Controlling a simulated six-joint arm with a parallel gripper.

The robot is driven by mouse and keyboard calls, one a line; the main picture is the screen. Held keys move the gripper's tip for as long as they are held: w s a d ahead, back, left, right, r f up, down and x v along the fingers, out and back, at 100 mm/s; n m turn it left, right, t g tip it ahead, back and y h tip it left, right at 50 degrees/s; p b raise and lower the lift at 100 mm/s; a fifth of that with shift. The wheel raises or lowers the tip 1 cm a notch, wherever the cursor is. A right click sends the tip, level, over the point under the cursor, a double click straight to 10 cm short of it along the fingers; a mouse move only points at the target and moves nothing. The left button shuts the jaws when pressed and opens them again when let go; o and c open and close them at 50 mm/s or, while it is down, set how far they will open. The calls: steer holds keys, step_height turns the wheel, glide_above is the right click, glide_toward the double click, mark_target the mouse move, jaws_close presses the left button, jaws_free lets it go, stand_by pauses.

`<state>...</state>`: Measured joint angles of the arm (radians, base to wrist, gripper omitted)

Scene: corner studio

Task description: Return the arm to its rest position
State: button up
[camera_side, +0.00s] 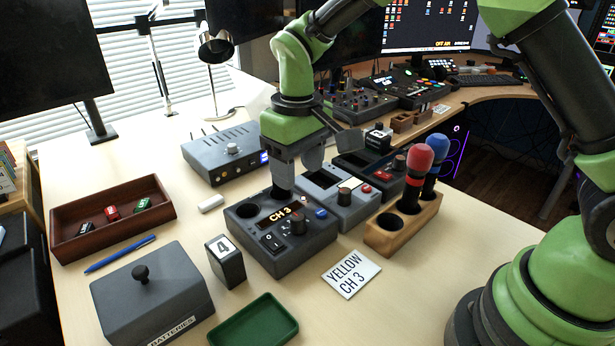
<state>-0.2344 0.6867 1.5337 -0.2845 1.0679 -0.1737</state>
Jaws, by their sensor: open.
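My green-and-black arm reaches in from the upper right. My gripper (298,170) hangs downward, open, over the back of the dark grey device with the lit CH 3 display (262,242). Its near finger overlaps the device's back edge in the picture. I cannot tell whether it touches. The space between the fingers is partly hidden, and I see nothing clearly held.
A wooden holder (410,232) with red (418,160) and blue (437,143) topped handles stands right of the devices. A YELLOW CH 3 card (351,273), black number 4 block (226,262), green tray (254,322), batteries box (150,295) and brown tray (75,240) surround it.

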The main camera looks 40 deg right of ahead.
steer(key=s+d+r+m+t+y, duration=0.1)
steer(key=s+d+r+m+t, duration=0.1)
steer(key=s+r, duration=0.45)
steer(key=s+d+r+m+t+y, duration=0.1)
steer(key=s+d+r+m+t, duration=0.15)
steer(key=s+r, duration=0.45)
steer(key=s+d+r+t, duration=0.1)
steer(key=s+t, duration=0.1)
steer(key=s, duration=0.5)
steer(key=shift+m, duration=0.45)
steer(key=shift+s+d+t, duration=0.1)
steer(key=shift+t, duration=0.15)
